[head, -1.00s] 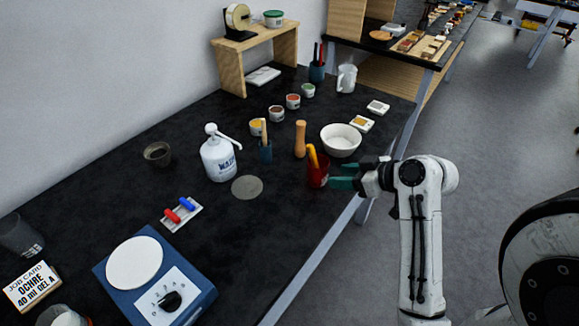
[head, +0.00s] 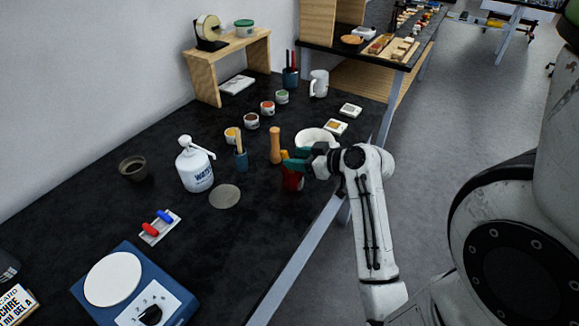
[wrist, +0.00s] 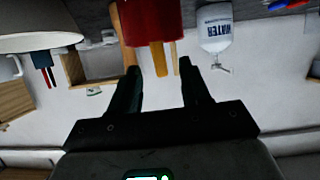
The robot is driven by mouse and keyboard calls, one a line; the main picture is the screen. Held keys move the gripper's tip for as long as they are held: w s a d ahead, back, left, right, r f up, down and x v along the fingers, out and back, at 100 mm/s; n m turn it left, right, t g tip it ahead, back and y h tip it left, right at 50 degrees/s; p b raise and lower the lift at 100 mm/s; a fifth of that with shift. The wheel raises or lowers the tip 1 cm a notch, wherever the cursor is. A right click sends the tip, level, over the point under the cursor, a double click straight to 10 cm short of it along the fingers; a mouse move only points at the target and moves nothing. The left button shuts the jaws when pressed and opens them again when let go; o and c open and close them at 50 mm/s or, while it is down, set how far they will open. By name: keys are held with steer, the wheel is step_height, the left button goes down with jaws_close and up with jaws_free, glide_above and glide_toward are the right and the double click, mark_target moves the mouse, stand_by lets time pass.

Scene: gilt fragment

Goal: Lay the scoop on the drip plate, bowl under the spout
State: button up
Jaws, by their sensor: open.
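The scoop shows only as an orange-yellow handle (head: 284,155) leaning out of a red cup (head: 292,182); its bowl is hidden inside. In the wrist view, which looks upside down, the handle (wrist: 160,60) lies between my fingertips, below the red cup (wrist: 150,20). My gripper (head: 291,160) is open at the cup's top, beside the handle; contact cannot be told. The drip plate, a flat grey disc (head: 225,197), lies bare on the bench. The white WATER pump bottle (head: 196,172) stands behind it, its spout (head: 203,150) pointing right.
A wooden pestle-like piece (head: 275,147) stands just left of the cup, a white bowl (head: 316,137) behind my gripper. A blue holder (head: 241,160) stands between bottle and cup.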

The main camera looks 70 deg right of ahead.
steer(key=shift+x, duration=1.2)
steer(key=shift+c, duration=0.5)
jaws_close()
